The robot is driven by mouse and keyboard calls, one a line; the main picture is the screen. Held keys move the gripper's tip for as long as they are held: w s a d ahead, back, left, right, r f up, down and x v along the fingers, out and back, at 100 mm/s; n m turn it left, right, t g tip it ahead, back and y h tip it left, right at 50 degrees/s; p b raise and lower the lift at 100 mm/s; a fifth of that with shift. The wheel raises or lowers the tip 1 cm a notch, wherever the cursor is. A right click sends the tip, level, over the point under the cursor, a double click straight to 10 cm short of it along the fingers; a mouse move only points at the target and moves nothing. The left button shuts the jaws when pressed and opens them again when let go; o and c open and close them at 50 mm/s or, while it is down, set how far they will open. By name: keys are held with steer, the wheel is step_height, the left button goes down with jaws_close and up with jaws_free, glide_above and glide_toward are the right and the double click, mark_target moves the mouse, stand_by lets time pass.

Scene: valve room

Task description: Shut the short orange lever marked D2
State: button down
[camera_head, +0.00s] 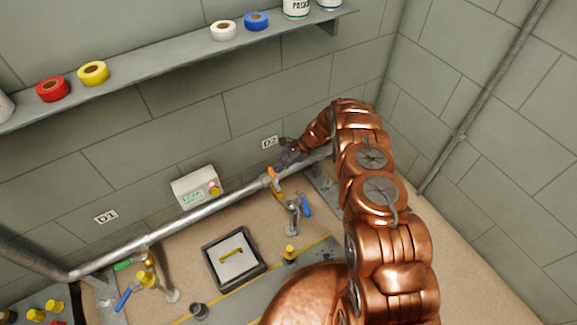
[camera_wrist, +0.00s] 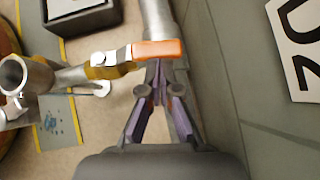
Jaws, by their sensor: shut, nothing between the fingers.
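The short orange lever (camera_head: 272,174) sits at the branch valve by the long grey pipe, below the D2 label (camera_head: 270,142). In the wrist view the orange lever (camera_wrist: 158,49) lies across the grey pipe, roughly in line with its branch and brass valve body (camera_wrist: 100,72). The D2 label (camera_wrist: 300,45) is partly cut off at the right there. My gripper (camera_head: 284,158) is by the wall, beside the lever. In the wrist view my gripper (camera_wrist: 158,95) is shut and empty, its tips just short of the lever's side; contact cannot be told.
A blue lever (camera_head: 305,205) stands just right of the D2 branch. A black-framed tray (camera_head: 233,259) lies below. A green lever (camera_head: 123,265) is near D1. A shelf (camera_head: 160,62) runs above.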

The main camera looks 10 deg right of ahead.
steer(key=shift+w+a, duration=0.1)
steer(key=shift+a, duration=0.8)
steer(key=d, duration=0.1)
steer(key=w+d+b, duration=0.1)
steer(key=d, duration=0.2)
steer(key=shift+w+f, duration=0.2)
steer(key=shift+w, duration=0.15)
steer(key=w+p+v, duration=0.1)
steer(key=p+v, duration=0.1)
steer(key=v, duration=0.8)
steer(key=shift+w+r, duration=0.15)
steer(key=shift+r, duration=0.05)
steer(key=shift+a, duration=0.1)
